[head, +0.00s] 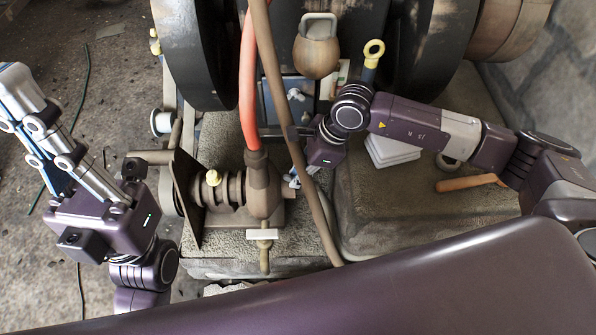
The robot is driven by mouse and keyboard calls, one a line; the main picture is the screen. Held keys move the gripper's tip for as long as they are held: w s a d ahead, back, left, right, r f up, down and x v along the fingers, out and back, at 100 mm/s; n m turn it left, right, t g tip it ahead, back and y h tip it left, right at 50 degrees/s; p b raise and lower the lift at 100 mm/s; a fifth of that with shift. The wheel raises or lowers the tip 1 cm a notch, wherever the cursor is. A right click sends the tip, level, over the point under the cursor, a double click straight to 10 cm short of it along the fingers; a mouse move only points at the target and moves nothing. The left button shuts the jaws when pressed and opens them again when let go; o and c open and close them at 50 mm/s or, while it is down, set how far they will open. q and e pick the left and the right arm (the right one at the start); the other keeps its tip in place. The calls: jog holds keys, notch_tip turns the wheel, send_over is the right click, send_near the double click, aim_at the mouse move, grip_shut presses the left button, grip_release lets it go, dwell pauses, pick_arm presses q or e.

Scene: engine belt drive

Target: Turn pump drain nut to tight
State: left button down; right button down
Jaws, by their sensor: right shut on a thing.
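The pump (262,185) is a rusty brown body low in the middle of the head view, with a red hose entering its top. My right gripper (295,179) is at the pump's right side, fingers pointing down-left. It is shut on a small part there that appears to be the pump drain nut; the fingers and a brown pipe hide most of it, and its angle cannot be read. My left gripper (25,103) is raised at the left edge, away from the pump, fingers pointing up-left. Its opening cannot be told.
A brown pipe (287,125) runs down close beside my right gripper. A valve with a white crossbar (263,234) projects from the pump's front. White blocks (390,149) and a wooden handle (466,183) lie on the stone base at right. Floor at left is mostly clear.

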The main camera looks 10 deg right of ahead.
dwell(0.3)
jog(key=c, duration=1.8)
grip_release()
jog(key=shift+c, duration=0.2)
jog(key=v, duration=1.2)
